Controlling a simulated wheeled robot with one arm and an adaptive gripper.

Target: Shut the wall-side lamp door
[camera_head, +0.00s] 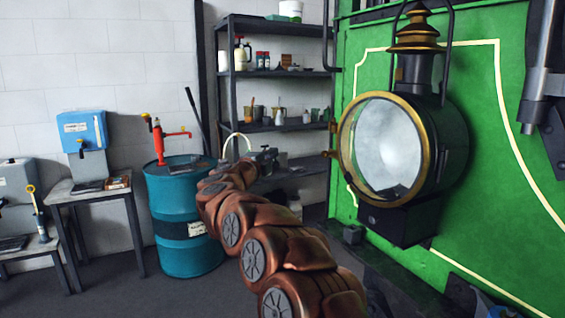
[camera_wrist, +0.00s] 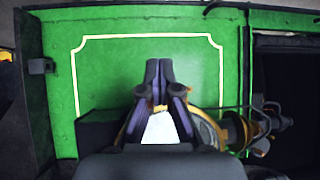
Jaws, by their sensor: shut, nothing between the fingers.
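The lamp (camera_head: 442,150) is a large dark lantern with a brass chimney top, mounted on the green tram panel at the right of the head view. Its round glass door (camera_head: 384,148) has a brass rim and sits at or very near the lamp's front; I cannot tell whether it is fully closed. A small brass knob shows at the rim's left edge. My gripper (camera_head: 266,157) is left of the lamp, apart from it, shut and empty. In the wrist view my gripper (camera_wrist: 159,72) has its fingertips together, and part of the lamp (camera_wrist: 207,128) shows behind it, mostly hidden.
The green panel (camera_head: 500,200) bounds the right side. A teal drum (camera_head: 185,215) with a red pump stands left of my arm. Dark shelves (camera_head: 275,75) with bottles and tins stand at the back. Tables (camera_head: 95,195) stand at left. The floor at lower left is clear.

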